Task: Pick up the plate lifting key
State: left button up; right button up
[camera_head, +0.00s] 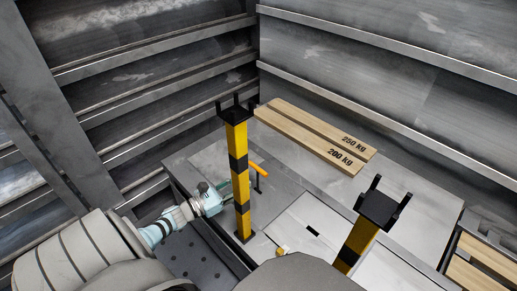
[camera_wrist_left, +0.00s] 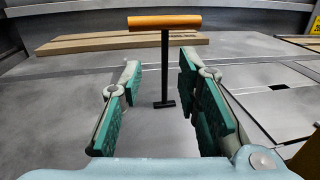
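The plate lifting key (camera_head: 258,179) has an orange T-handle and a thin black shaft. It stands upright on the grey surface beside the yellow-black post. In the left wrist view the key (camera_wrist_left: 165,70) is straight ahead, with its handle above the fingers and its small black foot at floor level. My left gripper (camera_head: 231,186) is partly hidden behind the post in the head view. In the left wrist view the left gripper (camera_wrist_left: 159,72) is open. Its green-padded fingers appear on either side of the shaft, and nothing is held. My right gripper is in neither view.
A yellow-black post (camera_head: 241,190) stands close by the left gripper; a second post (camera_head: 358,240) is at right. Wooden planks (camera_head: 335,135) marked 250 kg and 200 kg lie behind. A pale floor plate (camera_head: 320,215) with a dark slot lies to the right.

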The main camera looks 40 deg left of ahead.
pick_arm(q)
jog(key=b, duration=0.1)
send_over(258, 190)
jog(key=shift+a+r, duration=0.2)
jog(key=shift+w, duration=0.2)
grip_shut()
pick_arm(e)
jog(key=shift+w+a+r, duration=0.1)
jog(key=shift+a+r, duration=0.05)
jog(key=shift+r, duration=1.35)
